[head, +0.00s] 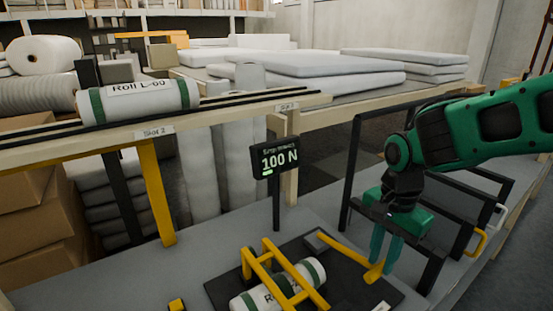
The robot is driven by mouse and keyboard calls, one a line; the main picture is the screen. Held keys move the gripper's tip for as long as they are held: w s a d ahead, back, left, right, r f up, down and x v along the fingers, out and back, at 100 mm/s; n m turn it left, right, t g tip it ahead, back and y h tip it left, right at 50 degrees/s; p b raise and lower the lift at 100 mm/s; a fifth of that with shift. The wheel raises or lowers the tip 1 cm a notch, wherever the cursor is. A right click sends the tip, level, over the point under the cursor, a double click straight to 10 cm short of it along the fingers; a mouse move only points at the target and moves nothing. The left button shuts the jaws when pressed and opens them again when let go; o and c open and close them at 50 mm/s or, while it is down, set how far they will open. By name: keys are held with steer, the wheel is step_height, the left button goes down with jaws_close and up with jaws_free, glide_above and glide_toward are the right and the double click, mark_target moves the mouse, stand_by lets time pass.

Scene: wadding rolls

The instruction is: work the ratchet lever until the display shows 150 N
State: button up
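The display (280,161) stands on a dark post and reads 100 N, with a small green bar below the number. The yellow ratchet lever (345,252) slants from a grey block on a dark plate toward the lower right. My gripper (384,264) points down at the lever's free end. Its two teal fingers show a narrow gap and overlap the lever end in the picture; whether they are shut on it I cannot tell. A white roll (252,300) with green bands lies under a yellow frame (264,266) left of the lever.
Another roll (139,100), labelled Roll L-60, lies on a rail shelf at upper left. A dark rack frame (440,245) with handles stands right of my gripper. Padded sheets (320,64) lie on the table behind. The grey bench top (130,270) is mostly bare at left.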

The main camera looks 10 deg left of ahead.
step_height(320, 180, up, 9)
steer(key=w+a, duration=0.2)
stand_by(0.8)
steer(key=shift+f, duration=0.15)
stand_by(0.4)
steer(key=shift+f, duration=1.25)
steer(key=shift+s+d+f, duration=0.35)
steer(key=shift+s+f, duration=0.05)
steer(key=shift+f, duration=0.8)
steer(key=shift+s+d+f, duration=0.35)
steer(key=shift+d+f, duration=0.05)
steer(key=shift+f, duration=0.75)
steer(key=shift+s+d+f, duration=0.35)
steer(key=shift+s+f, duration=0.05)
steer(key=shift+f, duration=0.8)
steer(key=shift+r, duration=0.1)
step_height(320, 180, up, 10)
steer(key=w+a, duration=0.2)
steer(key=shift+w+a+f, duration=0.15)
steer(key=shift+f, duration=0.05)
